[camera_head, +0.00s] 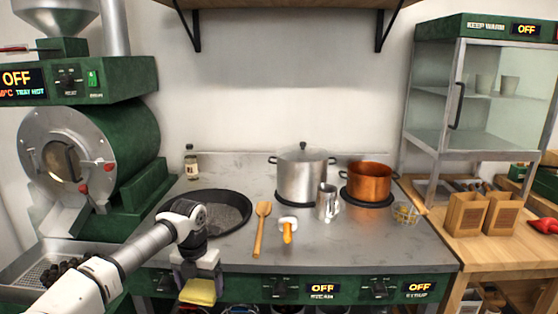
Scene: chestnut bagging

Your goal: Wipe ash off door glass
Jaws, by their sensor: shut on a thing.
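My gripper (197,273) points down in front of the stove counter's front edge, at the lower left. It is shut on a yellow sponge (201,291), which hangs below the fingers, clear of any glass. The green roaster (120,130) at the left has a round door with a small glass window (66,162). The window looks brownish; I cannot make out ash on it.
A dark round pan (222,229) lies behind my wrist. A wooden spoon (262,230), an orange-handled tool (288,229), a metal jug (327,202), a steel pot (302,176) and a copper pot (369,179) stand or lie on the counter. A tray (35,282) holds chestnuts.

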